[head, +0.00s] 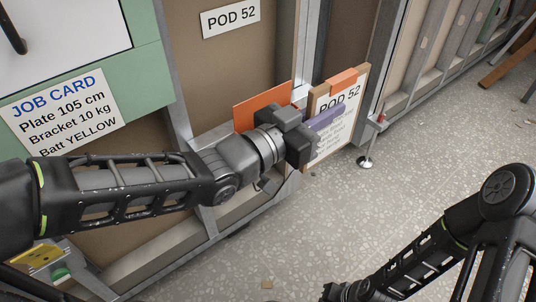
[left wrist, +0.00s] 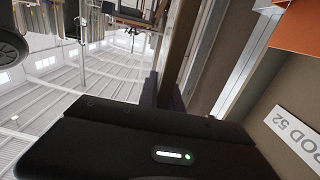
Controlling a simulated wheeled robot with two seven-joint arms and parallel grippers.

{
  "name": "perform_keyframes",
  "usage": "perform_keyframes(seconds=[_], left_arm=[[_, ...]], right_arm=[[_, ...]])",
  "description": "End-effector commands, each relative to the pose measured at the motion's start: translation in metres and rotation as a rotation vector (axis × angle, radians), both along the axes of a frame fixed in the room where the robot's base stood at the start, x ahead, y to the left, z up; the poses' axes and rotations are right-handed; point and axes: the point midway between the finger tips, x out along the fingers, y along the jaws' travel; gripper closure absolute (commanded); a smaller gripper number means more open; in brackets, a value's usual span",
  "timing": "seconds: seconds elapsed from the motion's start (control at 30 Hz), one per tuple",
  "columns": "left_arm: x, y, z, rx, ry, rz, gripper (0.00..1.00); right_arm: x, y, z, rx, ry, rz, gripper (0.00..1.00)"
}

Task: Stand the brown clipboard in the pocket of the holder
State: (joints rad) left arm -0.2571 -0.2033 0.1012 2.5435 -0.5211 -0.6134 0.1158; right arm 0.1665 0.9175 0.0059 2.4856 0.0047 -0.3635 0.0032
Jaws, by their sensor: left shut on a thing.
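The brown clipboard (head: 361,78) has a white "POD 52" sheet and an orange clip at its top. It is upright and slightly tilted, to the right of the orange holder (head: 262,107) on the pod's frame. My left gripper (head: 325,118) is shut on the clipboard, with a purple finger across the sheet. In the left wrist view the board (left wrist: 180,45) shows nearly edge-on, and the orange holder (left wrist: 300,30) is at the upper right. The gripper hides part of the holder, and its pocket opening is not clear. My right gripper (head: 345,292) is low at the bottom edge, its fingers unclear.
A "POD 52" label (head: 230,19) is on the brown panel above the holder. A job card (head: 65,112) is on the green panel at left. A metal stand foot (head: 366,162) is on the floor right of the clipboard. The speckled floor (head: 300,225) is mostly clear.

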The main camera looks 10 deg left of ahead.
Motion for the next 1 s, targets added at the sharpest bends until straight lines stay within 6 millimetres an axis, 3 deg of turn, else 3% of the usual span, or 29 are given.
perform_keyframes(seconds=[0.1, 0.57, 0.73, 0.8, 1.0], left_arm=[[-0.007, -0.003, -0.006, -0.002, -0.002, -0.012, 1.0], [-0.002, 0.003, -0.001, -0.001, 0.002, -0.009, 1.0], [0.014, 0.023, 0.003, -0.002, 0.007, -0.008, 1.0], [0.027, 0.038, -0.004, -0.003, -0.001, -0.006, 1.0], [0.065, 0.084, -0.005, -0.001, 0.0, -0.006, 1.0]], right_arm=[[0.001, -0.001, -0.01, -0.001, -0.001, -0.002, 1.0], [-0.001, 0.001, 0.002, 0.001, 0.0, 0.001, 1.0], [-0.007, 0.007, 0.031, 0.011, 0.011, 0.017, 1.0], [-0.006, 0.007, 0.021, 0.011, 0.01, 0.017, 1.0], [-0.007, 0.007, 0.02, 0.011, 0.01, 0.016, 1.0]])
